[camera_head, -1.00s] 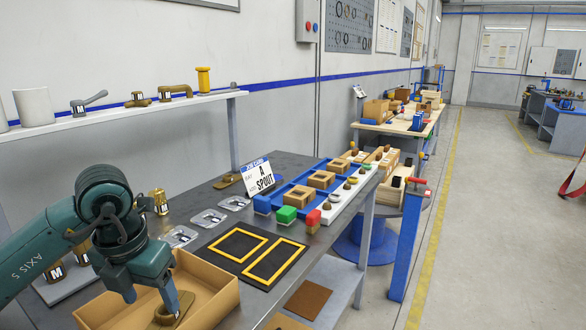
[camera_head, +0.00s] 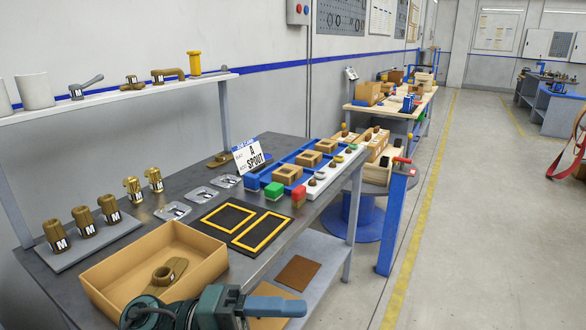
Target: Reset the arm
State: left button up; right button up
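My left arm comes in low at the bottom edge. Its gripper (camera_head: 278,306) points right, in front of the cardboard box (camera_head: 205,282) and outside it. The blue fingers show side-on, so I cannot tell whether they are open or shut; no held object shows. A brass part with a round collar and flat base (camera_head: 165,275) lies inside the box, apart from the gripper. My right gripper is not in view.
Brass fittings marked M (camera_head: 85,222) stand on a grey plate behind the box. A brown pad (camera_head: 298,272) is on the lower shelf.

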pick_arm(q)
jog(key=w+a+f+n+t+y+p, duration=0.1)
jog(key=w+a+f+n+t+y, duration=0.3)
jog(key=n+t, duration=0.75)
jog(key=w+a+f+n+t+y, duration=0.2)
jog(key=a+f+n+t+y, duration=0.5)
jog(key=n, duration=0.8)
jog(key=s+a+f+n+g+y, duration=0.1)
jog(key=s+f+n+g+y, duration=0.1)
jog(key=s+f, duration=0.4)
jog(key=s+a+f+n+g+y, duration=0.1)
jog(key=s+f+n+g, duration=0.3)
jog(key=f, duration=0.6)
jog(key=shift+s+a+f+n+y+p, duration=0.2)
jog(key=shift+s+f+n+y+p, duration=0.15)
jog(key=shift+s+n+y, duration=0.35)
jog(key=shift+s+r, duration=0.1)
jog(key=shift+s, duration=0.1)
